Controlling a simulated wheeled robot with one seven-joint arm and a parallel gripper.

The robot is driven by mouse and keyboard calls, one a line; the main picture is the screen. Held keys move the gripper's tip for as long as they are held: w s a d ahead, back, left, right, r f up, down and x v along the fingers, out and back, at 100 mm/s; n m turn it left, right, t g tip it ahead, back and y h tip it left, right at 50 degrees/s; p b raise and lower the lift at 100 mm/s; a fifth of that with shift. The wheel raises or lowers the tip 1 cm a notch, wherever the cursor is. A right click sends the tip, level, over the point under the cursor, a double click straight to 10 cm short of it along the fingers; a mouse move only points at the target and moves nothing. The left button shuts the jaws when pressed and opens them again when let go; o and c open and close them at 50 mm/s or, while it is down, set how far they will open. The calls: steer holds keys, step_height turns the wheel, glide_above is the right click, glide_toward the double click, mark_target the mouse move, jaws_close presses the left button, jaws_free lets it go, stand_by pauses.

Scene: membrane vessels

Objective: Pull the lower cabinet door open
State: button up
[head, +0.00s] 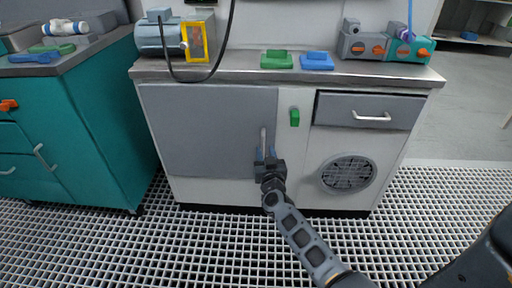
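The lower cabinet door (205,125) is a wide grey panel on the left of the white cabinet front, and it looks closed. Its handle (263,136) is a short upright metal bar near the door's right edge. My gripper (266,152) is at the lower end of this handle, pointing towards the door. Its two fingers look apart, with the bottom of the handle appearing between or just behind them. Whether they touch the handle cannot be told from this view. The gripper body hides the lower right corner of the door.
Right of the door are a green latch (294,117), a closed drawer (368,112) and a round vent (348,173). The worktop (235,66) carries several devices. A teal cabinet (95,130) stands at left. The grated floor (160,245) in front is clear.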

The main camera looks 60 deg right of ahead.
mark_target(263, 143)
steer(key=shift+b+x, duration=0.8)
steer(key=shift+x, duration=2.25)
jaws_close()
